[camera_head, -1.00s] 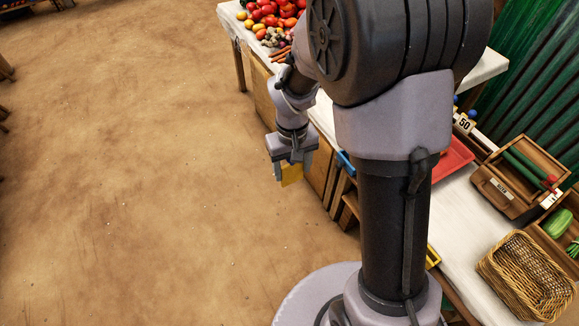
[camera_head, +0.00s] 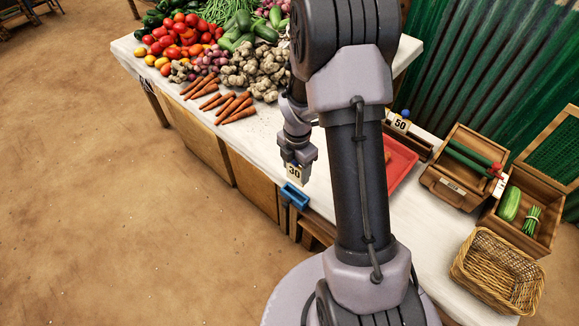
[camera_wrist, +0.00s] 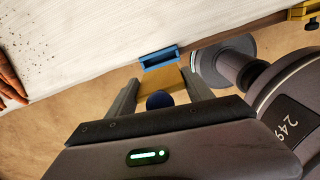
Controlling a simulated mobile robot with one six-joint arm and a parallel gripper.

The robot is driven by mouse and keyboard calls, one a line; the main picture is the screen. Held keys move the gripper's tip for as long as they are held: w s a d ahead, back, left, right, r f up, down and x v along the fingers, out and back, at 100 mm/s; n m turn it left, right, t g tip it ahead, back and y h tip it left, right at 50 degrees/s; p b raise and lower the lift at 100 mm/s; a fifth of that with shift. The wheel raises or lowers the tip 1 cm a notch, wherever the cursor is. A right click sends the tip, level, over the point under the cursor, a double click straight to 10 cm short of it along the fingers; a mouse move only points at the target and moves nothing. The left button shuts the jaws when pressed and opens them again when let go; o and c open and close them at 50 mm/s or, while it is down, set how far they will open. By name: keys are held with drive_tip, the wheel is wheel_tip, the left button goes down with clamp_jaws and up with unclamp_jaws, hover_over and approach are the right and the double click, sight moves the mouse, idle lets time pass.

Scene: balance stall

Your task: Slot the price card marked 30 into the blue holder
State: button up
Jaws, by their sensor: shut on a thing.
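My gripper (camera_head: 298,172) is shut on the price card marked 30 (camera_head: 294,171), which hangs below it with its number facing the head camera. In the wrist view the card (camera_wrist: 163,80) shows as a yellow-brown plate between the fingers, with a dark blue ball (camera_wrist: 159,100) nearer the palm. The blue holder (camera_head: 294,196) is at the table's front edge, just below the card in the head view. In the wrist view the holder (camera_wrist: 159,58) lies just beyond the card, its slot visible. Card and holder look apart.
Vegetables, with carrots (camera_head: 235,108) nearest, cover the table's (camera_head: 262,136) far left part. A red tray (camera_head: 400,160), a card marked 50 (camera_head: 401,124), a wooden box (camera_head: 455,175) and a wicker basket (camera_head: 497,275) are to the right. A yellow holder (camera_wrist: 304,11) is on the table edge.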

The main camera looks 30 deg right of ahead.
sight(295, 181)
drive_tip(key=shift+w+f+b, duration=0.1)
drive_tip(key=shift+f+b, duration=2.4)
drive_tip(key=shift+f, duration=0.45)
drive_tip(key=shift+f, duration=0.1)
drive_tip(key=shift+f+b, duration=1.1)
drive_tip(key=shift+f, duration=0.3)
